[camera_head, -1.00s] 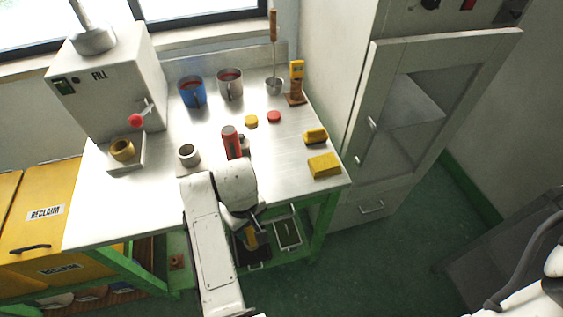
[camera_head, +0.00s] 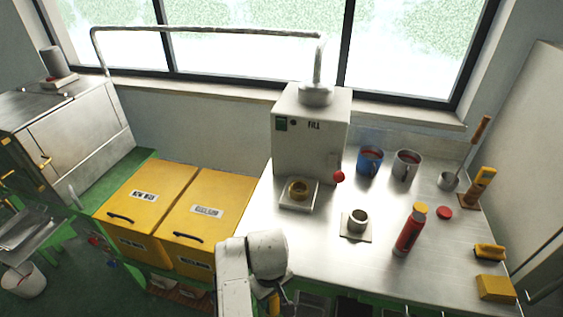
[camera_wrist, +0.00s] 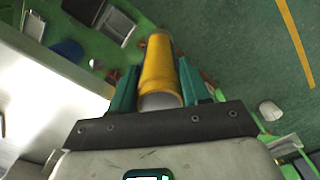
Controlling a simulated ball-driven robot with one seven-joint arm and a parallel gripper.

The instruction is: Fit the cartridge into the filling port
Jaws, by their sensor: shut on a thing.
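In the wrist view my gripper (camera_wrist: 158,68) is shut on a yellow cylindrical cartridge (camera_wrist: 158,72), gripped between two teal fingers, with a pale end toward the wrist. In the head view my gripper is mostly hidden behind my white arm at the bottom, below the bench's front left edge; a bit of yellow (camera_head: 274,303) shows there. The white filling machine marked FILL (camera_head: 310,125) stands at the back left of the bench. A brass ring (camera_head: 298,189), apparently the filling port, sits on a pale plate at its foot. The cartridge is apart from it.
A grey ring on a plate (camera_head: 357,221), a red bottle (camera_head: 409,232), blue mug (camera_head: 369,161) and grey mug (camera_head: 405,166) stand on the steel bench (camera_head: 320,255). Yellow bins (camera_head: 205,220) stand left of the bench.

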